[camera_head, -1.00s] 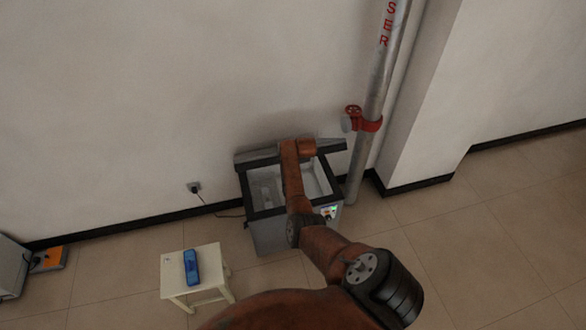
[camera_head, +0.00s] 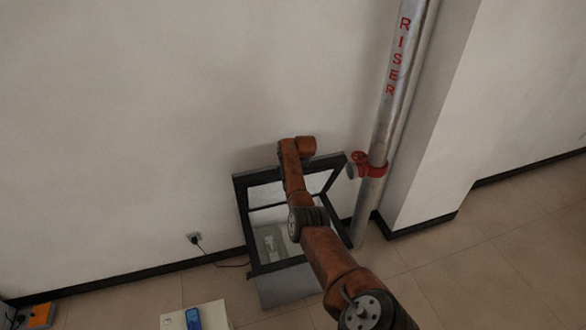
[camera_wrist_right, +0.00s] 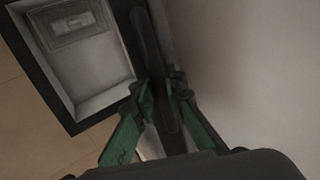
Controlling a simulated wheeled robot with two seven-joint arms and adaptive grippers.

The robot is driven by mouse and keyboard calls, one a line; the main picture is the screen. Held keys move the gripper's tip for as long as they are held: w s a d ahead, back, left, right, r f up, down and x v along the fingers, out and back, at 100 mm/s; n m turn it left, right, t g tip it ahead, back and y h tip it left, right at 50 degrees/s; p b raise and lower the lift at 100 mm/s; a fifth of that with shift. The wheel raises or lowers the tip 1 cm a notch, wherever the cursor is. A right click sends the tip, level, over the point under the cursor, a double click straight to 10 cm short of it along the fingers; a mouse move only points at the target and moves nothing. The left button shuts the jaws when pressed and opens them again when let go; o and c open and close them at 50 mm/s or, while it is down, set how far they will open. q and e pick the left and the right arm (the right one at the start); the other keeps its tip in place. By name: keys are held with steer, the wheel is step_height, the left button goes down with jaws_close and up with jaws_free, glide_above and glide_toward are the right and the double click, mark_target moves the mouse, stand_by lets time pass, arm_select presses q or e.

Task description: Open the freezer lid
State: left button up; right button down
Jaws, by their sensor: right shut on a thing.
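The grey chest freezer (camera_head: 285,288) stands by the wall with a dark rim, and its pale inside shows. Its dark-framed lid (camera_head: 243,190) is raised at the back, its inner face towards the head camera. My right arm reaches over the freezer to the lid's upper edge and hides part of both. In the right wrist view, my right gripper's green fingers (camera_wrist_right: 162,105) are shut on a dark bar of the lid (camera_wrist_right: 146,35). The freezer opening (camera_wrist_right: 85,55) lies to the left there. In the head view my arm hides these fingers. My left gripper is not in view.
A silver riser pipe (camera_head: 400,90) with a red valve (camera_head: 368,164) stands close to the freezer's right. A pale stool (camera_head: 212,312) with a blue object (camera_head: 193,318) is at the front left. A cord runs to a wall socket (camera_head: 194,238). Floor at the right is clear.

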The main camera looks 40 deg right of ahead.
steer(key=shift+d+r, duration=0.15)
steer(key=shift+d, duration=0.05)
steer(key=c, duration=2.3)
jaws_free()
steer(key=o, duration=0.3)
steer(key=shift+a, duration=0.1)
steer(key=shift+o, duration=0.2)
steer(key=v, duration=1.2)
steer(key=shift+a, duration=0.1)
